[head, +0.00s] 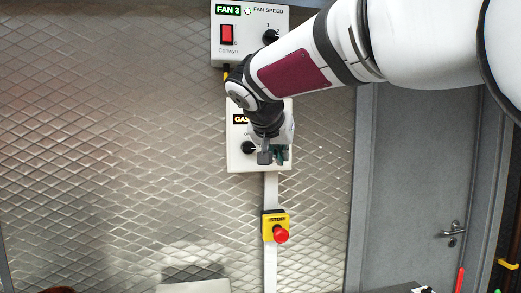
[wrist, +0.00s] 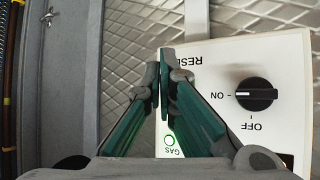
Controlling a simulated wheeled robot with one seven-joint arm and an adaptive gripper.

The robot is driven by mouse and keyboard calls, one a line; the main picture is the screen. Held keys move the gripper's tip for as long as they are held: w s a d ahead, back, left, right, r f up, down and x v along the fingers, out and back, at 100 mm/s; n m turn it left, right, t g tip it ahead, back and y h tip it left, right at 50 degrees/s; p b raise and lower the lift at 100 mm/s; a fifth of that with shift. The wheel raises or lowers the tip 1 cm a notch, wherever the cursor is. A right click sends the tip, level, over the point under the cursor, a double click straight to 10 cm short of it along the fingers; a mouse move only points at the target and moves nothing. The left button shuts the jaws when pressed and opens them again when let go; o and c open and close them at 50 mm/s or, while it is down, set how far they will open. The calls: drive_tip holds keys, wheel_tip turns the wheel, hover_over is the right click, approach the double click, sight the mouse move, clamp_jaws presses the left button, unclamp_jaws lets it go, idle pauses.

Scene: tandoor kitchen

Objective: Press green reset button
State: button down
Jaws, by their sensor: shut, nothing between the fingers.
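The white gas panel (head: 237,160) hangs on the wall in the head view, partly covered by my arm. In the wrist view the panel (wrist: 285,60) shows a partly hidden "RESE…" label and a black knob (wrist: 257,94) with ON and OFF marks; the knob points to ON. A lit green ring (wrist: 170,140) sits beside the word GAS. No green reset button is clearly visible; my fingers cover the panel area near the label. My gripper (head: 274,157) is in front of the panel's lower right part. In the wrist view my gripper (wrist: 159,72) is shut and empty, its tips near the panel's edge; contact cannot be told.
A yellow box with a red stop button (head: 281,234) is below the panel. A fan control box (head: 226,52) is above it. A grey door (head: 415,180) is at the right. The quilted metal wall (head: 120,140) is clear at the left.

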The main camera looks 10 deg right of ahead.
drive_tip(key=s, duration=0.3)
idle(0.7)
drive_tip(key=s+f+n+g+y, duration=0.1)
drive_tip(key=s+f+n+y, duration=0.1)
drive_tip(key=s+f, duration=0.4)
drive_tip(key=s+f+n+g+y, duration=0.1)
drive_tip(key=s+f, duration=0.5)
drive_tip(key=s, duration=0.8)
drive_tip(key=s+f+n+g+y, duration=0.1)
drive_tip(key=s+f+n+y, duration=0.1)
drive_tip(key=s+f, duration=0.5)
drive_tip(key=s+n, duration=0.1)
drive_tip(key=s, duration=0.2)
drive_tip(key=shift+s+d+g+y, duration=0.3)
drive_tip(key=shift+s+d, duration=0.1)
drive_tip(key=shift+s, duration=0.1)
